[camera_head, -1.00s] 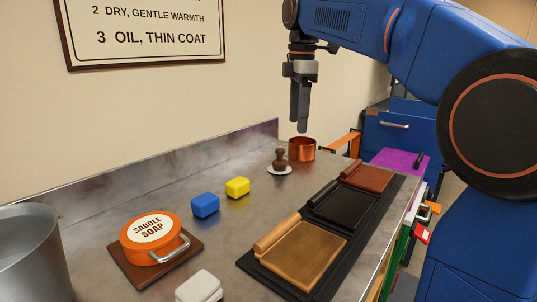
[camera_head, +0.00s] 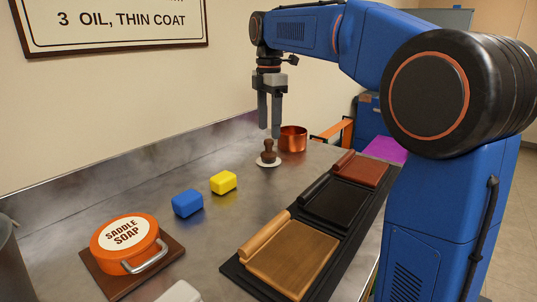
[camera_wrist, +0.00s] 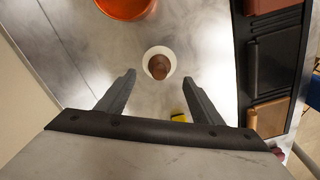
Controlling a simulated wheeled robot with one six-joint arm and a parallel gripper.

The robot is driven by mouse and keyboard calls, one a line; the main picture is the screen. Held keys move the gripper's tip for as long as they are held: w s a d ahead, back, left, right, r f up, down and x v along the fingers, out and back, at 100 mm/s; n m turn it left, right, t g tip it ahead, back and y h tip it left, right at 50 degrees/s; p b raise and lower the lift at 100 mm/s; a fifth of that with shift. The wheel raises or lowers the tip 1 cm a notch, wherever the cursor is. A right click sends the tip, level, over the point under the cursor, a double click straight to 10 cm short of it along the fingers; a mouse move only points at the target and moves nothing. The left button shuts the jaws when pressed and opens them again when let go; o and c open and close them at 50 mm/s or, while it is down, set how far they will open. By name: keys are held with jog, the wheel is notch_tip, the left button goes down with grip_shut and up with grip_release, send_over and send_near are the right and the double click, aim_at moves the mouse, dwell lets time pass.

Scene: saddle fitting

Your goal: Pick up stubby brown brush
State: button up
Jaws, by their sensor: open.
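The stubby brown brush (camera_head: 268,150) stands upright on a small white round dish (camera_head: 268,163) on the metal counter. In the wrist view the brush (camera_wrist: 158,67) shows from above, on the white dish (camera_wrist: 149,57), ahead of the fingertips and roughly midway between them. My gripper (camera_head: 270,128) points down above the brush, apart from it. Its two fingers are spread with nothing between them, and they also show in the wrist view (camera_wrist: 158,78).
A copper pot (camera_head: 292,140) stands just behind the brush. Yellow (camera_head: 223,182) and blue (camera_head: 187,203) blocks lie nearer. An orange saddle soap tin (camera_head: 125,245) sits on a brown board at left. A black tray (camera_head: 240,272) with leather-like panels lies at right.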

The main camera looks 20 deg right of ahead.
aim_at(268, 140)
jog(key=shift+f, duration=3.8)
jog(key=c, duration=1.2)
